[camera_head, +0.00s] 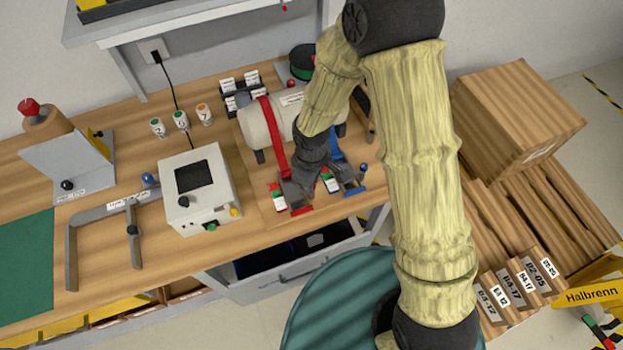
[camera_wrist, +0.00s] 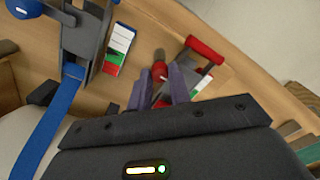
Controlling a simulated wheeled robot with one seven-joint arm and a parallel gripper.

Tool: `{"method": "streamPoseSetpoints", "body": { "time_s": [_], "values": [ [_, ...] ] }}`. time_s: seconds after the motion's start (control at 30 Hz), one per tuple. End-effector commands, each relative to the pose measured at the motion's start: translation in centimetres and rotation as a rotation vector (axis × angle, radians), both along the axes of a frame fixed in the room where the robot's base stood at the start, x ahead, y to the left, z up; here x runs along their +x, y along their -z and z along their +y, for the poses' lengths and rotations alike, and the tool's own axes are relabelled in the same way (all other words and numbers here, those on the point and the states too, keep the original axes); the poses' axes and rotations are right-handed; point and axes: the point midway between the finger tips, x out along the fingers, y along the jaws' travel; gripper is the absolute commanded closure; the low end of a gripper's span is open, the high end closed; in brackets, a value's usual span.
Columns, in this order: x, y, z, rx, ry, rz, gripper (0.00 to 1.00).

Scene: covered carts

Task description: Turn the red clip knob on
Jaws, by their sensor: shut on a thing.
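The red clip knob (camera_wrist: 158,71) shows between the two grey fingers of my gripper (camera_wrist: 160,79) in the wrist view. My gripper is shut on it. In the camera_head view my gripper (camera_head: 298,187) is down at the front of the red strap (camera_head: 272,135), and it hides the knob. The red clip's lever (camera_wrist: 206,49) lies just right of the fingers in the wrist view; its red end (camera_head: 301,211) shows in the camera_head view. A red, white and green label (camera_head: 278,199) is beside the clip. How far the knob is turned cannot be told.
The blue clip (camera_head: 355,191) with its blue knob (camera_head: 363,167) stands close to the right. The straps cross a pale cylinder (camera_head: 254,122). A white control box (camera_head: 214,205) stands to the left. A large carton (camera_head: 500,115) is beyond my arm on the right.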

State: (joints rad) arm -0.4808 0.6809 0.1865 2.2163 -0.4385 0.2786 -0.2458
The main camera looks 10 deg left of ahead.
Motion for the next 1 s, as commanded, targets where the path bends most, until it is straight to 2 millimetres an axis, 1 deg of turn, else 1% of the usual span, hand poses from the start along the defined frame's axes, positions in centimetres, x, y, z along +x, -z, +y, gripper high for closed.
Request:
{"method": "streamPoseSetpoints", "body": {
  "time_s": [0.13,0.17,0.2,0.27,0.53,0.67,0.77,0.87,1.0],
  "values": [
    [0.1,-0.1,0.1,0.003,0.001,-0.003,1.0],
    [0.1,-0.1,0.1,0.003,0.001,-0.003,0.77],
    [0.1,-0.1,0.1,0.003,0.001,-0.003,0.69],
    [0.1,-0.1,0.1,0.002,0.002,-0.003,0.59],
    [0.0,-0.1,0.0,0.001,0.002,-0.001,0.59],
    [0.1,-0.5,0.0,0.002,0.004,-0.002,0.59],
    [0.1,-1.5,0.0,0.003,0.004,-0.003,0.59],
    [0.2,-2.9,0.0,0.004,0.004,-0.005,0.59],
    [0.2,-5.6,0.0,0.003,0.005,-0.006,0.59]
  ]
}}
